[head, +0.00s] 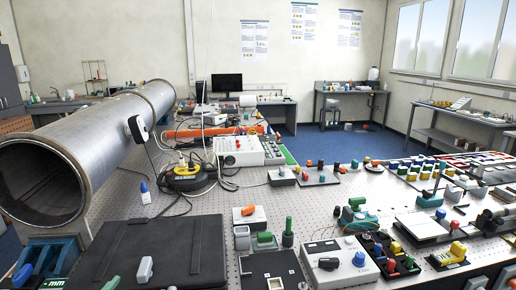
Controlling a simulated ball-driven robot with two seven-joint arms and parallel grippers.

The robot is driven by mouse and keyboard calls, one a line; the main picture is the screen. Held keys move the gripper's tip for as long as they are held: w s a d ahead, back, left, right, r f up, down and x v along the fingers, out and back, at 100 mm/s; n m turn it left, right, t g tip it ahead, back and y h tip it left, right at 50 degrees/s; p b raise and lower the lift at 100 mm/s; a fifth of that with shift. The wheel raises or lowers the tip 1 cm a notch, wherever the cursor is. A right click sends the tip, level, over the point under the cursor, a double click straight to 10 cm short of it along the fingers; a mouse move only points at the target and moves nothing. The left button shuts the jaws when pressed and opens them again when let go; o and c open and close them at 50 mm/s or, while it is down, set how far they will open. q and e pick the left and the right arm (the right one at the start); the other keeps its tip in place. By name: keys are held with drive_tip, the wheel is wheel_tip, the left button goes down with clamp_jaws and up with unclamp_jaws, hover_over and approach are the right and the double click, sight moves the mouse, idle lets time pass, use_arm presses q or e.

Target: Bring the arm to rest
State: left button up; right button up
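Neither of my arms nor either gripper shows in the head view. The perforated metal table (330,208) stretches out in front of me. A large steel pipe (95,140) lies along its left side with its open end towards me.
A white control box (240,150) and a yellow-black coiled device (187,178) with loose cables stand mid-table. A grey meter box (340,262) and several coloured-knob fixtures crowd the front and right. The table's middle has some bare room.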

use_arm(q)
drive_tip(key=s+f+m+g+y, duration=0.1)
drive_tip(key=s+f+m+g, duration=0.1)
drive_tip(key=s+f+g, duration=0.45)
drive_tip(key=s+f+m+g+y, duration=0.1)
drive_tip(key=s+f+m+y, duration=0.15)
drive_tip(key=s, duration=0.75)
drive_tip(key=s+d+f+g+h+b, duration=0.1)
drive_tip(key=s+d+f+g+h, duration=0.15)
drive_tip(key=f, duration=1.25)
drive_tip(key=s+d+f+g+h+b, duration=0.1)
drive_tip(key=s+d+f, duration=0.15)
drive_tip(key=f, duration=1.15)
drive_tip(key=s+f+n+g+h+b, duration=0.1)
drive_tip(key=s+f+n+g+b, duration=0.1)
drive_tip(key=s+f, duration=1.5)
drive_tip(key=s+a+n, duration=0.1)
drive_tip(key=s, duration=0.2)
drive_tip(key=shift+s+f+g+h, duration=0.15)
drive_tip(key=shift+f+g+h, duration=0.2)
drive_tip(key=shift+g+h, duration=0.05)
